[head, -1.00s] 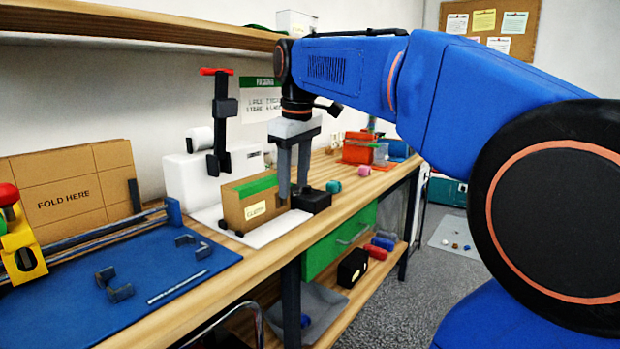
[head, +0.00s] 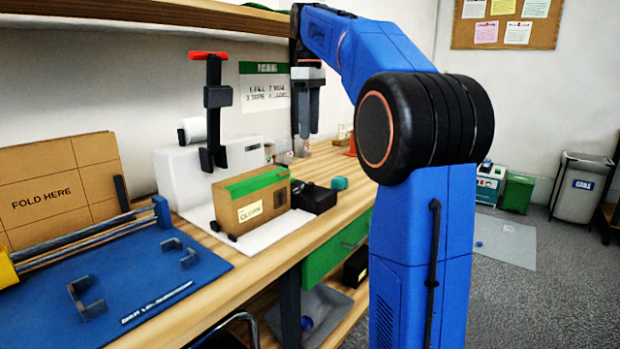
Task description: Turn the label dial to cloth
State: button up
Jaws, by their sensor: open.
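No label dial can be made out clearly. A white machine (head: 175,175) with a roll on its top left stands against the wall behind a cardboard box; I cannot tell whether it carries the dial. The box (head: 240,212) has green tape along its top and a pale label (head: 250,212) that seems to read "CLOTH". My gripper (head: 304,136) is open and empty, pointing down above the back of the bench, to the right of the box and higher than it. A black block (head: 316,199) sits beside the box's right end.
A black post with a red handle (head: 208,56) rises by the white machine. A shelf (head: 200,12) overhangs the bench. A small teal piece (head: 340,183) lies right of the block.

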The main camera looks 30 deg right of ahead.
aim_at(310, 183)
notch_tip(310, 183, down, 15)
dwell(0.5)
jog(key=c, duration=1.1)
